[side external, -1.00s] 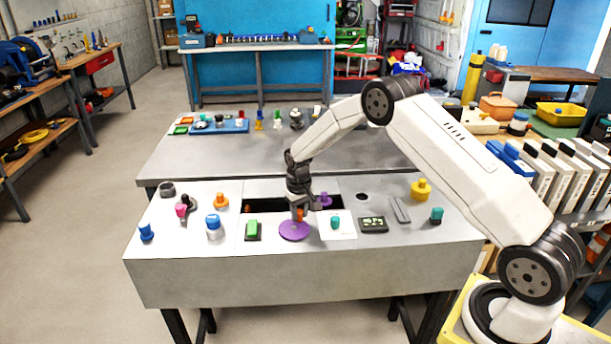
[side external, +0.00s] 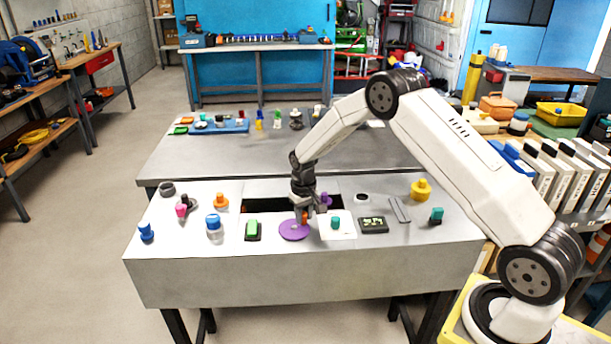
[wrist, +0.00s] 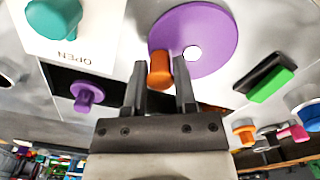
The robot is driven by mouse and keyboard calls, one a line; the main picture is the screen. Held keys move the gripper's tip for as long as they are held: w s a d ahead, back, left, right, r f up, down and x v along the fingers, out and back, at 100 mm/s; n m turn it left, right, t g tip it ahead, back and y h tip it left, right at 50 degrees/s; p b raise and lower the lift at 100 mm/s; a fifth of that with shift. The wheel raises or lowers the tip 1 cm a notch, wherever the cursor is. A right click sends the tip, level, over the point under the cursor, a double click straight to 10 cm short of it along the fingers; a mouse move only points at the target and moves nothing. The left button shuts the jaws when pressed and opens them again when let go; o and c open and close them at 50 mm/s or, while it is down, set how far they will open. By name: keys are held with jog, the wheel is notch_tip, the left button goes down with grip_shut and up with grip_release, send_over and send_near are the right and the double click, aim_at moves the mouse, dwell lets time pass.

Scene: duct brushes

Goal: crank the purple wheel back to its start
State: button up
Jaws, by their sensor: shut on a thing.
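The purple wheel (side external: 290,231) is a flat disc on the front of the grey bench panel. It fills the top middle of the wrist view (wrist: 218,32), with a white hub at its centre. An orange crank handle (wrist: 160,70) stands near its rim; in the side view the handle (side external: 304,217) is on the wheel's right, far side. My gripper (side external: 304,208) points down at the handle. In the wrist view its two dark fingers (wrist: 161,82) lie on either side of the handle and are shut on it. The fingers hide part of the handle.
A teal knob (side external: 335,222) on a white plate marked OPEN is close right of the wheel. A green rocker switch (side external: 252,229) is close left. Behind is a dark slot (side external: 258,205) with a purple knob (side external: 326,199).

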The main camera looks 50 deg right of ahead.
jog(key=shift+s+a+r, duration=0.1)
jog(key=shift+s+r, duration=0.1)
jog(key=shift+r, duration=0.05)
jog(key=shift+s+a, duration=0.1)
jog(key=shift+s+a, duration=0.2)
jog(key=shift+s, duration=0.05)
dwell(0.3)
jog(key=shift+a+f, duration=0.1)
jog(key=shift+f, duration=0.05)
jog(key=o, duration=0.8)
jog(key=shift+c, duration=0.2)
